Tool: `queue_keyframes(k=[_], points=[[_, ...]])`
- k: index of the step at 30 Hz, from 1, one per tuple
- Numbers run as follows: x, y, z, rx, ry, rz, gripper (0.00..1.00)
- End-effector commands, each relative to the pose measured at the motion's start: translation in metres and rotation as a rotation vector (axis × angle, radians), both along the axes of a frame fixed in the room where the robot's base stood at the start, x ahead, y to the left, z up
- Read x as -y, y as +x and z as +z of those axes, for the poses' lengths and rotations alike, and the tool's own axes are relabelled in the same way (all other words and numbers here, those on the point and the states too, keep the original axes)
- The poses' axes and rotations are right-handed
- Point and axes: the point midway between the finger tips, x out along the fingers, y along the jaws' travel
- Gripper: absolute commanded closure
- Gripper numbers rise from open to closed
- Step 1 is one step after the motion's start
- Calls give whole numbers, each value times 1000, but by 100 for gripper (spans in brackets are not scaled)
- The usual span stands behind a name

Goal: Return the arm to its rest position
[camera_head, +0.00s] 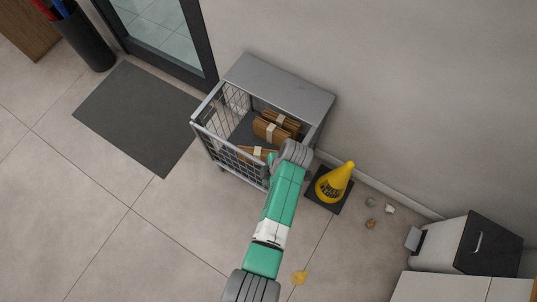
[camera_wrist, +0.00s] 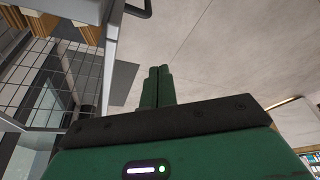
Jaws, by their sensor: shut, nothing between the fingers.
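My gripper (camera_wrist: 159,72) shows in the wrist view with its two green fingers together and nothing between them. In the head view my green and white arm reaches up from the bottom edge to the front right corner of a grey wire-sided cart (camera_head: 290,80). The gripper is mostly hidden there behind the arm's grey joint. The cart's mesh side (camera_wrist: 70,75) and brown boxes (camera_wrist: 75,30) show at the left of the wrist view. The fingers look apart from the cart in that view.
Brown boxes (camera_head: 270,131) lie in the cart. A yellow cone (camera_head: 336,182) stands just right of the arm, with small crumpled litter (camera_head: 370,222) beyond it. A yellow scrap (camera_head: 299,277) lies by the arm.

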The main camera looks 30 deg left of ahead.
Motion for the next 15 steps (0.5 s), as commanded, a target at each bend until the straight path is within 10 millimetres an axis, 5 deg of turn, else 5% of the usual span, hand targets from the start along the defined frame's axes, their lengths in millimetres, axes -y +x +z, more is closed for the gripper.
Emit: queue_keyframes(k=[1, 6, 15], points=[[0, 7, 19, 5, 1, -1, 100], [1, 17, 48, 4, 1, 1, 100], [1, 22, 60, 0, 0, 1, 100]])
